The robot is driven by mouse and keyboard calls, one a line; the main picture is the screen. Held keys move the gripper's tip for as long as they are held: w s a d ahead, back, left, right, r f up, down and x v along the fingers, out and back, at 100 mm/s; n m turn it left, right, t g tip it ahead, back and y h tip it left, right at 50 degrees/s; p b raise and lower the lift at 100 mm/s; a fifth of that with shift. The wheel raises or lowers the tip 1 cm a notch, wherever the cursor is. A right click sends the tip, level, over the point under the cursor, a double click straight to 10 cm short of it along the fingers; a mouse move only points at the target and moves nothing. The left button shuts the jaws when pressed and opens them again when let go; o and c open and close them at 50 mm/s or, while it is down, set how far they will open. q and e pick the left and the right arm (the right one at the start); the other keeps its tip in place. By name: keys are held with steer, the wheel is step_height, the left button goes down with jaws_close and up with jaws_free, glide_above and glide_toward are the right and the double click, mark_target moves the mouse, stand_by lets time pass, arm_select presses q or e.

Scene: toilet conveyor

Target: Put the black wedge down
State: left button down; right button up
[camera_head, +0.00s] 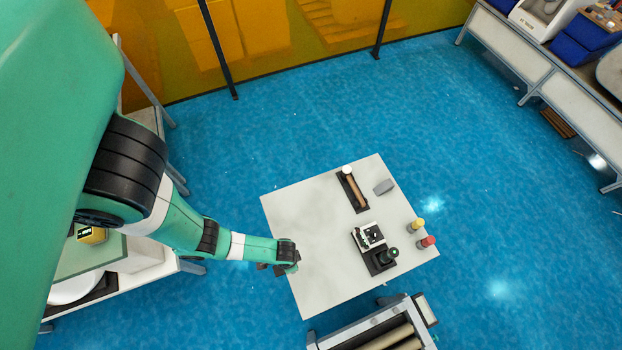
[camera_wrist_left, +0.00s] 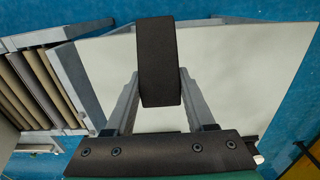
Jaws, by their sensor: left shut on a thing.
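The black wedge (camera_wrist_left: 158,62) is a dark block seen end-on in the left wrist view. It sits between the two grey fingers of my left gripper (camera_wrist_left: 160,92), which is shut on it. The pale table top (camera_wrist_left: 105,65) shows behind the wedge. In the head view my left gripper (camera_head: 283,268) is over the left front edge of the white table (camera_head: 310,220). The wedge is hard to make out there, and I cannot tell its height above the table. My right gripper is in neither view.
On the table's right half are a dark tray with a brown piece (camera_head: 352,190), a grey block (camera_head: 384,187), a black-and-white fixture (camera_head: 372,240), and yellow (camera_head: 417,226) and red (camera_head: 428,242) capped items. A roller conveyor (camera_head: 385,335) stands in front. The table's left half is clear.

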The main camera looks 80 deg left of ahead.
arm_select(q)
step_height(320, 180, up, 12)
steer(key=p, duration=1.2)
steer(key=shift+r, duration=0.25)
steer(key=shift+w, duration=0.1)
steer(key=f+b, duration=0.4)
steer(key=s+f+b, duration=0.1)
steer(key=f+b, duration=0.7)
steer(key=shift+s+d+f, duration=0.15)
steer(key=shift+s+f, duration=0.05)
steer(key=shift+s, duration=0.05)
